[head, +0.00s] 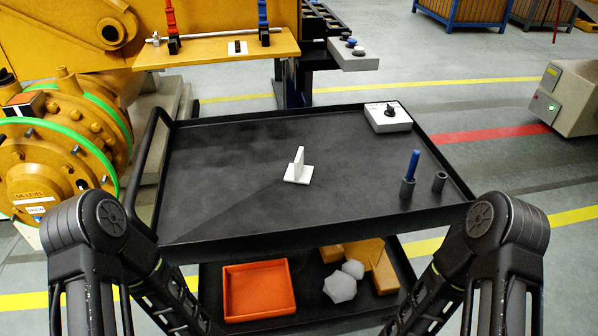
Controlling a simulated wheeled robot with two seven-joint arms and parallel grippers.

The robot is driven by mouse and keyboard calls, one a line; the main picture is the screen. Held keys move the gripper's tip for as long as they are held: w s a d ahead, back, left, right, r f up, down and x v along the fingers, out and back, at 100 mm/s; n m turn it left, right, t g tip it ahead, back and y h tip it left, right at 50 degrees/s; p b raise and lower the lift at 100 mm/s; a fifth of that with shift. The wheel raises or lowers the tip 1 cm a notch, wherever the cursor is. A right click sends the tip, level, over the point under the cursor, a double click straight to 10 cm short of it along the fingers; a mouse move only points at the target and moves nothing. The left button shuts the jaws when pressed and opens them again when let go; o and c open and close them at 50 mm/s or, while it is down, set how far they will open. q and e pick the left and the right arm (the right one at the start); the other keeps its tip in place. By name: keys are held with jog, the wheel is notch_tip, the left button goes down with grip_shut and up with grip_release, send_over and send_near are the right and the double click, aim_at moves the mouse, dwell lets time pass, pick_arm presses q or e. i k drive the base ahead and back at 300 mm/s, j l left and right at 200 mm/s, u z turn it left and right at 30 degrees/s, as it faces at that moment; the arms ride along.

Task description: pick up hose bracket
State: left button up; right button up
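A small white bracket (298,172), which looks like the hose bracket, stands near the middle of the black cart's top tray (230,200). It has a flat base and an upright plate. Nothing touches it. My two arms come in from the lower left and lower right, and their links show in front of the cart. Neither gripper is in the frame.
A white box with a black knob (388,118) sits at the tray's back right. Two dark cylinders stand at the right, one holding a blue rod (412,165). An orange bin (258,290) is on the lower shelf. Yellow machinery (60,150) stands left. Most of the tray is clear.

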aim_at(297, 173)
jog(key=z, duration=1.75)
jog(key=j, duration=0.5)
jog(key=i+j, duration=0.15)
jog(key=j, duration=0.8)
jog(key=k+z, duration=0.2)
jog(key=i+u, duration=0.2)
jog(key=i+j, duration=0.05)
